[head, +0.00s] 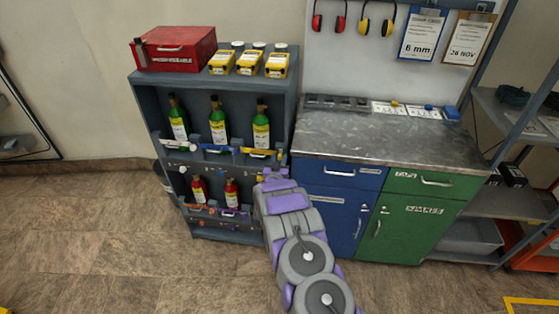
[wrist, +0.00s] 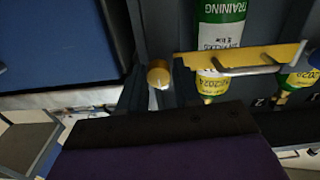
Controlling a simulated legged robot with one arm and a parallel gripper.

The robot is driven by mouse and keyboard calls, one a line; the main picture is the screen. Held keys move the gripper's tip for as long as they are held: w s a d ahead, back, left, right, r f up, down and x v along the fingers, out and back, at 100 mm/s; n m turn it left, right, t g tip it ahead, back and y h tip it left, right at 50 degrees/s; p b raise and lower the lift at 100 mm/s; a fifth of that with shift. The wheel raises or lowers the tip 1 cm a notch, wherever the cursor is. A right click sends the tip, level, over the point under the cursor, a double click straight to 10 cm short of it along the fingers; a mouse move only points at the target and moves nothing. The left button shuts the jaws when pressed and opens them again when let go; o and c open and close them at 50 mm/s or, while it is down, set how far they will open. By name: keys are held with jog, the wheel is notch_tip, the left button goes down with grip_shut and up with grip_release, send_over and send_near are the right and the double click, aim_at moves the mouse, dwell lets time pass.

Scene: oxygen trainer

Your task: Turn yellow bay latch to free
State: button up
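The yellow bay is the right one on the upper bottle shelf. Its yellow bar (head: 262,152) crosses in front of a green bottle (head: 261,125). In the wrist view, which looks upside down, the yellow bar (wrist: 285,55) has a grey metal handle (wrist: 250,69) in front. A round yellow knob (wrist: 158,76) sits beside the bar's left end, likely part of the latch. My gripper (head: 272,178) is just below the bay in the head view. In the wrist view its dark, broad end (wrist: 165,125) lies close below the knob, apparently not holding it.
Bays with a white bar (head: 178,146) and a blue bar (head: 219,150) are to the left. Red bottles (head: 231,192) stand on the lower shelf. A blue cabinet (head: 335,205) stands close at the right of the rack. A red toolbox (head: 175,48) is on top.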

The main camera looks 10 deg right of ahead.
grip_shut()
jog(key=shift+m, duration=0.5)
jog(key=shift+o, duration=2.2)
grip_release()
jog(key=p+v, duration=0.3)
jog(key=v, duration=1.4)
jog(key=shift+s, duration=0.2)
jog(key=shift+w+a, duration=0.1)
jog(key=shift+a, duration=0.05)
